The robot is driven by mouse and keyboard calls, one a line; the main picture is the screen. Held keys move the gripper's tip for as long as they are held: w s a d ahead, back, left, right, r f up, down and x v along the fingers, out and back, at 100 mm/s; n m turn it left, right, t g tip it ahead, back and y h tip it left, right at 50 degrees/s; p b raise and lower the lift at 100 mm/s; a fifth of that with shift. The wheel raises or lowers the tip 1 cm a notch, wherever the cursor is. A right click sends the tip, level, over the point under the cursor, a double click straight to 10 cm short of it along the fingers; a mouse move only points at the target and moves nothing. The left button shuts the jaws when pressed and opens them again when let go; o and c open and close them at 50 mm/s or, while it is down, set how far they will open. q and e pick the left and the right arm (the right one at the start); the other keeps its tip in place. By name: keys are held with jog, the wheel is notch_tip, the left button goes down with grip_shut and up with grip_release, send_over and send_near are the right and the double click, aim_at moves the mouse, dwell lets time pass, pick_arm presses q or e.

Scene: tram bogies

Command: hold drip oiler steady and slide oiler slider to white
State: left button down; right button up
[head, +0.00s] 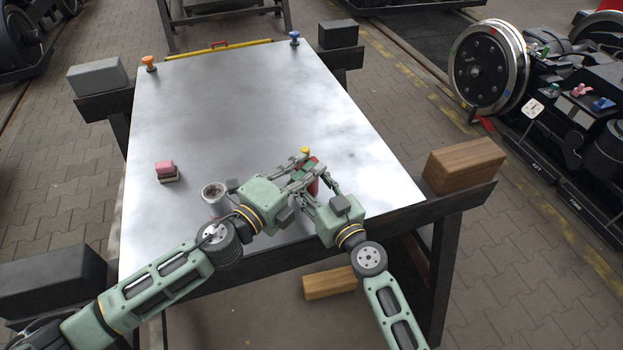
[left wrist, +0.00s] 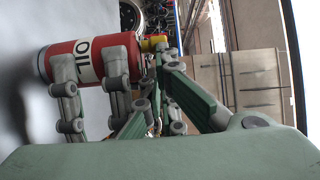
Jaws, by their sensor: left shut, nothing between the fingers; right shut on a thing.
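The drip oiler (head: 313,187) is a red body with a yellow top (head: 305,151), near the front right of the pale metal table top (head: 240,110). In the left wrist view the red can (left wrist: 60,62) shows a white band lettered OIL, lying sideways in the picture, with the yellow part (left wrist: 154,42) at its end. My right gripper (head: 316,178) is shut on the oiler's body. My left gripper (head: 304,168) is shut and empty, its tips close to the yellow part; I cannot tell whether they touch it. The slider and any white mark are not distinguishable; fingers hide much of the oiler.
A grey cup (head: 213,191) stands beside my left forearm. A pink-topped block (head: 166,172) lies to its left. An orange knob (head: 149,63) and a blue knob (head: 294,38) stand at the far corners. A wooden block (head: 464,165) sits beyond the right edge. The middle is clear.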

pick_arm(q)
jog(key=shift+s, duration=0.15)
jog(key=s+d+v, duration=0.1)
jog(key=d+v, duration=0.1)
jog(key=v, duration=1)
jog(key=shift+s+a, duration=0.2)
jog(key=shift+s, duration=0.45)
